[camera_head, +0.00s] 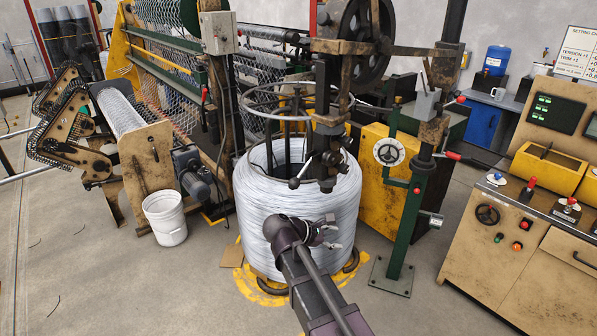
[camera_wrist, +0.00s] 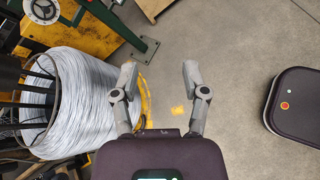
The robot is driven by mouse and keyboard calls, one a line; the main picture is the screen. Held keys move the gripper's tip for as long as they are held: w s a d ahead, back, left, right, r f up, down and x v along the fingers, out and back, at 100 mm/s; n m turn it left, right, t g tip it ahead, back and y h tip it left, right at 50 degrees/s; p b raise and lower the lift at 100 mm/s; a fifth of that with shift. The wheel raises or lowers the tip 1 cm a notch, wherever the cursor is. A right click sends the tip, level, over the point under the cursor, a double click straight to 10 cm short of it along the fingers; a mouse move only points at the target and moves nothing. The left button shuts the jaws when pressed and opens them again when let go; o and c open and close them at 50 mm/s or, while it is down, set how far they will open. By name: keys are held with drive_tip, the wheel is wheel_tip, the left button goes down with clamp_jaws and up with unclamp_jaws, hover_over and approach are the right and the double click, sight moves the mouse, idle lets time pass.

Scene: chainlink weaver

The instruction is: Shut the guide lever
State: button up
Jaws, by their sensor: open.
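No lever carries a readable label, so I cannot tell which one is the guide lever. A red-handled lever (camera_head: 451,156) sticks out to the right of the green post, beside a round dial handwheel (camera_head: 389,152). Another red-tipped lever (camera_head: 455,101) sits higher on the same post. A black-knobbed lever (camera_head: 296,182) hangs at the front of the rusty vertical column over the wire coil. My gripper (camera_head: 335,233) is in front of the coil's lower right side, below these levers. In the wrist view my gripper (camera_wrist: 159,74) is open and empty, with bare floor between its fingers.
The large wire coil (camera_head: 262,215) stands close beside my gripper. The green post's foot plate (camera_head: 392,277) is on the floor to the right. A control console (camera_head: 502,260) stands at far right, and a white bucket (camera_head: 166,222) at left. Floor between post and console is clear.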

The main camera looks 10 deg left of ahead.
drive_tip(key=s+a+r+n+t+h+p, duration=0.1)
drive_tip(key=a+r+n+t+p, duration=0.25)
drive_tip(key=a+r+n, duration=0.55)
drive_tip(key=n+t, duration=0.1)
drive_tip(key=t, duration=0.3)
approach(291, 181)
drive_tip(key=shift+s+a+f+p, duration=0.1)
drive_tip(key=shift+s+a+p, duration=0.2)
drive_tip(key=shift+s+a, duration=0.1)
drive_tip(key=shift+w, duration=0.1)
drive_tip(key=shift+x, duration=6.85)
drive_tip(key=shift+d, duration=0.1)
clamp_jaws()
